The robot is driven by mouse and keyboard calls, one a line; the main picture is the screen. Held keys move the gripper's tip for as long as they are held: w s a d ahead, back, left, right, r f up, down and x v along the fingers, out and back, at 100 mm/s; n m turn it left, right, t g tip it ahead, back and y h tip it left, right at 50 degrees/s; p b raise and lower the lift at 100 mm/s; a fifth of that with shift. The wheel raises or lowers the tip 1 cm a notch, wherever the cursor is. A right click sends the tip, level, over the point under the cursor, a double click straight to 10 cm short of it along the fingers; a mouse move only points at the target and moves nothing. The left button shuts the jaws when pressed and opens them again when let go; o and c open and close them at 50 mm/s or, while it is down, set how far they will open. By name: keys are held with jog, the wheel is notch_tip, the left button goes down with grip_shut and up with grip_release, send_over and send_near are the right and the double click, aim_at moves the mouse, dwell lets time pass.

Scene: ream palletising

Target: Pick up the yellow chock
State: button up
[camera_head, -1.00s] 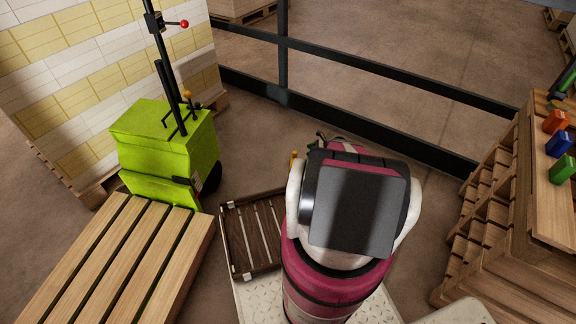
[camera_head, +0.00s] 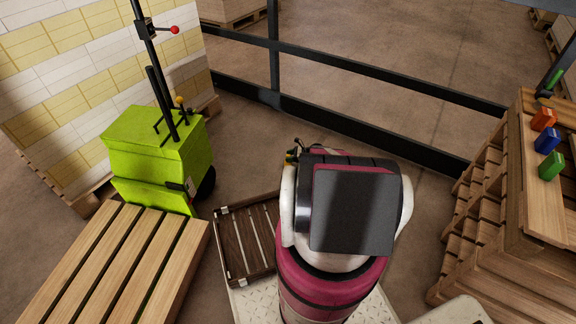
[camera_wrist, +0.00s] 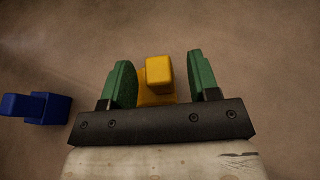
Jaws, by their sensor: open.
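The yellow chock (camera_wrist: 158,75) shows in the wrist view between the two green fingers of my gripper (camera_wrist: 159,62). My gripper is open, with a visible gap on the right of the chock and a narrower one on the left. The chock's lower part is partly hidden by the dark gripper bar. In the head view a small yellow patch (camera_head: 291,157) shows at the left edge of my arm, which hides most of the gripper and the chock.
A blue block (camera_wrist: 36,107) lies left of my gripper in the wrist view. A dark slatted crate (camera_head: 229,250), a wooden pallet (camera_head: 100,262) and a green truck (camera_head: 160,150) stand left. Orange, blue and green blocks sit on stacked pallets (camera_head: 540,205) at right. A dark rail (camera_head: 370,85) runs behind.

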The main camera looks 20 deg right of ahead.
jog(key=shift+w+a+f, duration=0.2)
jog(key=shift+a, duration=0.2)
grip_shut()
jog(key=shift+r, duration=0.2)
